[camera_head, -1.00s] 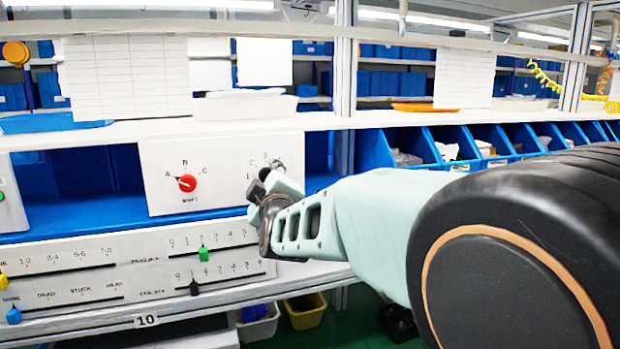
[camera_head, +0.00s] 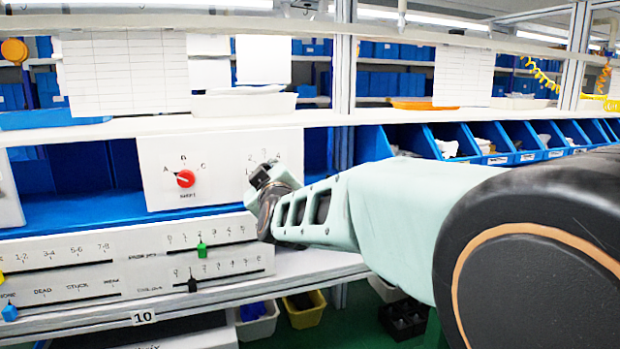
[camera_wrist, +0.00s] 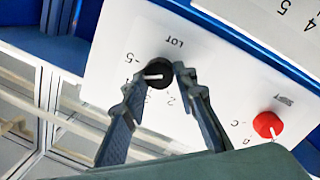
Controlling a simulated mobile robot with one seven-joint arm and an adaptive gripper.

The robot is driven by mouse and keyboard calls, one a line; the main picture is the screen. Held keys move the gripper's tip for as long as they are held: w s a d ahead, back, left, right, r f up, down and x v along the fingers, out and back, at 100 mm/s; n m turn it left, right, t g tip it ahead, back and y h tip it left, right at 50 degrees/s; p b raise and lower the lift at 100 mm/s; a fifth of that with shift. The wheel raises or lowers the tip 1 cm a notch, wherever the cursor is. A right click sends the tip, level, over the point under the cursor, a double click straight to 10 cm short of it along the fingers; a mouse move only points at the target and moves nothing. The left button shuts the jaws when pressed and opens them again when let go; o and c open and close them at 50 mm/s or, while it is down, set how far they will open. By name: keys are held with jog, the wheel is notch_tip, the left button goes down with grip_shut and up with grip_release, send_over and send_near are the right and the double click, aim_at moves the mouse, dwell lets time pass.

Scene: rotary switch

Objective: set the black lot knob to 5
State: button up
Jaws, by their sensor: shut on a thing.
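The black lot knob (camera_wrist: 158,73) sits on a white panel (camera_wrist: 112,45), seen upside down in the wrist view beside the word LOT. Its white pointer line points left, toward the side with the 5 mark; a finger covers part of the scale there, so I cannot tell the exact setting. My gripper (camera_wrist: 159,77) has one fingertip on each side of the knob and is shut on it.
A red shift knob (camera_head: 185,178) is on the same panel, left of my gripper; it also shows in the wrist view (camera_wrist: 267,124). Below are sliders with a green handle (camera_head: 201,249) and a black handle (camera_head: 192,285). Blue bins (camera_head: 452,140) stand to the right.

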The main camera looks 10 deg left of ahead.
jog(key=m+b, duration=0.2)
jog(key=m, duration=0.3)
jog(key=shift+d, duration=0.1)
jog(key=shift+m, duration=0.3)
dwell(0.4)
jog(key=o, duration=1.2)
jog(key=shift+c, duration=0.2)
jog(key=shift+r, duration=0.1)
